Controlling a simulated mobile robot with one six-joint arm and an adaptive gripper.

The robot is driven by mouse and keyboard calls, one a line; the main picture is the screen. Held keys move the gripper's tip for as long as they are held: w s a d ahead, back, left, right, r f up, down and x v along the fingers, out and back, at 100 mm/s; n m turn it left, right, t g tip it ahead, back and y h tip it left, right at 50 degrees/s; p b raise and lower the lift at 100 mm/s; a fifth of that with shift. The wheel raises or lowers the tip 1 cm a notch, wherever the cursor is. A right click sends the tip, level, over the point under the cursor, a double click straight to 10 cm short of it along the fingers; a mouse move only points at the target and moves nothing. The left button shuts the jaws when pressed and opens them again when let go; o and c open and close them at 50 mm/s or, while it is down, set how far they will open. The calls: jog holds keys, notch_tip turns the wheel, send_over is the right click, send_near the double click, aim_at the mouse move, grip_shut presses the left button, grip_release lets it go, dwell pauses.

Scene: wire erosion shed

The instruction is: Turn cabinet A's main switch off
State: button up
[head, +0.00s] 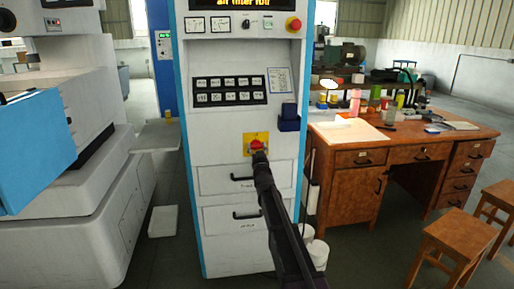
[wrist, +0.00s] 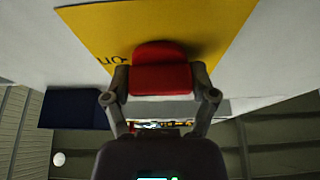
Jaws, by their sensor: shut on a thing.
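The main switch is a red handle (head: 257,145) on a yellow plate (head: 248,139), on the front of a white cabinet with blue edges (head: 225,155). My gripper (head: 258,154) reaches it from below in the head view. In the wrist view the red handle (wrist: 160,79) sits between the two fingers of my gripper (wrist: 160,84), with a finger against each side. The yellow plate (wrist: 110,35) lies behind it, with part of a dark marking showing. My gripper hides part of the plate and its lettering, so I cannot read the switch position.
Above the switch are a button panel (head: 230,91) and a red stop button (head: 293,24). A dark blue box (head: 289,118) juts out right of the switch. Drawers with handles lie below. A wooden desk (head: 400,150) stands right, a white machine (head: 70,190) left.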

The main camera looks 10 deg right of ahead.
jog(key=shift+w+d+r+n+y+p, duration=0.1)
jog(key=shift+n+y+p, duration=0.1)
jog(key=shift+n+y, duration=1)
jog(key=shift+d+n+y+p, duration=0.15)
jog(key=shift+n+y, duration=0.35)
jog(key=shift+n, duration=1.4)
jog(key=n+g+y+p, duration=0.1)
jog(key=n, duration=0.2)
jog(key=n+g+y, duration=0.1)
jog(key=n, duration=0.2)
jog(key=shift+a+p, duration=0.15)
jog(key=shift+p, duration=0.25)
jog(key=n+g+p, duration=0.1)
jog(key=n, duration=0.2)
jog(key=n+g+y+p, duration=0.1)
jog(key=n, duration=0.2)
jog(key=shift+n+y+p, duration=0.3)
jog(key=shift+p, duration=0.1)
jog(key=shift+n+g+p, duration=0.9)
jog(key=shift+n, duration=0.8)
jog(key=shift+a, duration=0.1)
jog(key=o, duration=1)
jog(key=shift+o, duration=0.2)
